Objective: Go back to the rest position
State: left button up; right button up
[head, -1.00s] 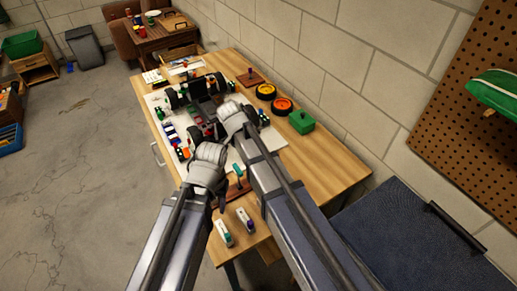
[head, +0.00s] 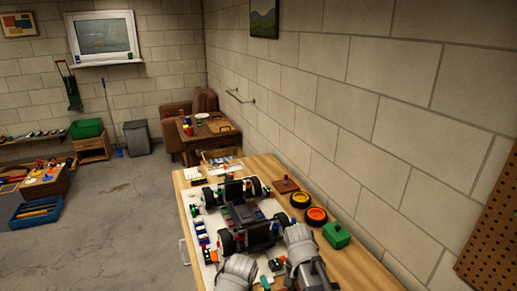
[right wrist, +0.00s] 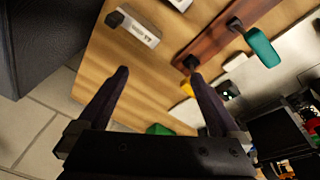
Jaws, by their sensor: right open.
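The RC racecar (head: 243,213), with its black wheels, sits on a pale mat (head: 208,255) on the wooden table. My left gripper (head: 238,268) is at the bottom of the head view, at the near end of the car; its fingers are not clear. My right gripper (head: 300,242) is just right of it, beside the car's near right side. In the right wrist view my right gripper (right wrist: 157,80) is open and empty, its two dark fingers spread above the table.
In the right wrist view a teal-handled tool (right wrist: 262,47) lies by a brown wooden strip (right wrist: 222,35).

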jog(key=s+d+n+y, duration=0.2)
jog(key=s+d+n, duration=0.1)
jog(key=s+n, duration=0.4)
jog(key=s+a+n+g+h, duration=0.1)
jog(key=s+a+n, duration=0.2)
jog(key=a, duration=0.8)
jog(key=shift+s+a+f+n, duration=0.15)
jog(key=shift+s+a+n, duration=0.15)
jog(key=shift+s, duration=0.8)
jog(key=shift+c, duration=0.3)
